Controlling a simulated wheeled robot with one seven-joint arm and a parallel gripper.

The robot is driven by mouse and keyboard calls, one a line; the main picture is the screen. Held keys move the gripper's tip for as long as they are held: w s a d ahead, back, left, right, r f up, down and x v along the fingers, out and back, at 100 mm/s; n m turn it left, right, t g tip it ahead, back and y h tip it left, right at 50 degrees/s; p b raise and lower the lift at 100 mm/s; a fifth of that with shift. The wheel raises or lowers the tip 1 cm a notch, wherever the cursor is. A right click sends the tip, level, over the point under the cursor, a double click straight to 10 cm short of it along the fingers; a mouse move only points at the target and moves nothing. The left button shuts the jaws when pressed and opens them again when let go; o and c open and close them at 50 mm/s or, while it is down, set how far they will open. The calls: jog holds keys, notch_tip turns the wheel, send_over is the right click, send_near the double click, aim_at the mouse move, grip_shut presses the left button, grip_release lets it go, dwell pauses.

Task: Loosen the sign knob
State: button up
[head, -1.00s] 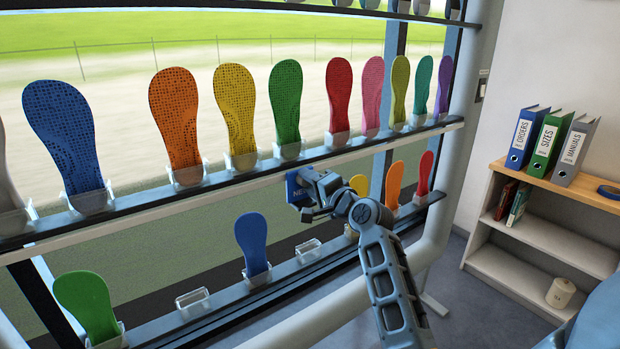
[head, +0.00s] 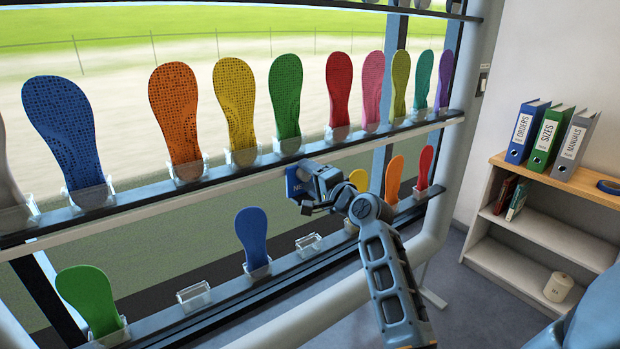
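My gripper (head: 308,192) is at the sign's right side, with my arm reaching up from the lower right. The gripper covers the right part of the sign. The sign knob cannot be made out; it is hidden by the gripper or too small to see. The fingertips are too small and covered to tell whether they are open or closed on anything.
Colourful insoles stand in clear holders on the upper rail (head: 133,196) and a lower rail (head: 222,299). Two clear holders on the lower rail are empty (head: 194,295). A thick white tube runs in front below. A shelf (head: 545,178) with binders stands at the right.

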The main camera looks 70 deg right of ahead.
jog(key=b+v, duration=0.1)
jog(key=v, duration=0.6)
jog(key=shift+s+a, duration=0.25)
jog(key=shift+s, duration=0.05)
dwell(0.5)
jog(key=s+a+f+n+y, duration=0.1)
jog(key=s+a+f+n, duration=0.2)
jog(key=a, duration=0.4)
jog(key=s+a+f+n+y, duration=0.1)
jog(key=a+f+n, duration=0.3)
jog(key=a, duration=0.3)
jog(key=s+a+f+n+y, duration=0.1)
jog(key=s+a+f+n, duration=0.2)
jog(key=a, duration=0.4)
jog(key=s+a+r+n+y, duration=0.3)
jog(key=s+a+n+y, duration=0.3)
jog(key=s+a+n, duration=0.6)
jog(key=s+a, duration=0.2)
jog(key=a, duration=0.4)
jog(key=shift+s+a, duration=0.2)
jog(key=shift+s, duration=0.15)
